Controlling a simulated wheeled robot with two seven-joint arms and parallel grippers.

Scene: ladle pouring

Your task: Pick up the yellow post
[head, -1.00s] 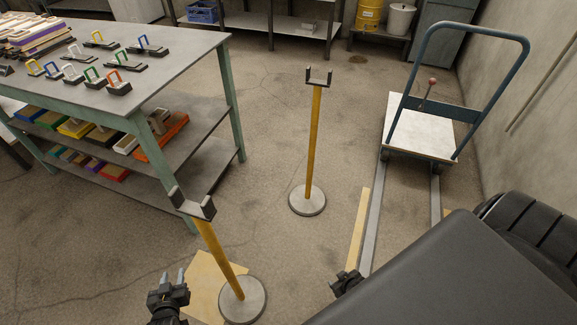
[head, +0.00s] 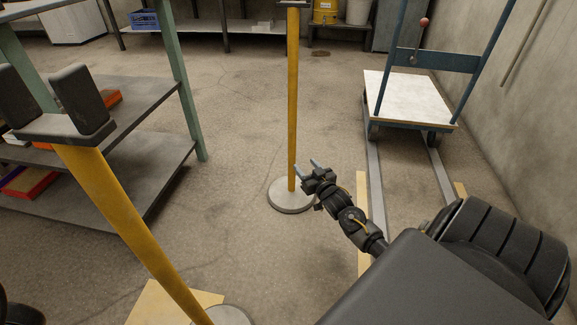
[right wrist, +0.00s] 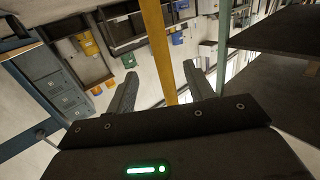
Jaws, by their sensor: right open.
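Two yellow posts with round pale bases and dark forked tops stand on the floor. The farther yellow post (head: 292,100) is upright in the middle of the head view, its fork cut by the top edge. The nearer yellow post (head: 125,215) looks tilted at the left, with its fork (head: 62,120) in full view. My right gripper (head: 306,168) is open beside the lower part of the farther post. In the right wrist view a yellow post (right wrist: 158,45) runs between the two open fingers (right wrist: 160,88); its lower end is hidden behind the gripper body. My left gripper is not visible.
A green-legged bench with shelves (head: 140,110) stands at the left. A cart with a white deck (head: 412,98) stands on floor rails (head: 376,190) at the right, near the wall. Open floor lies between bench and cart.

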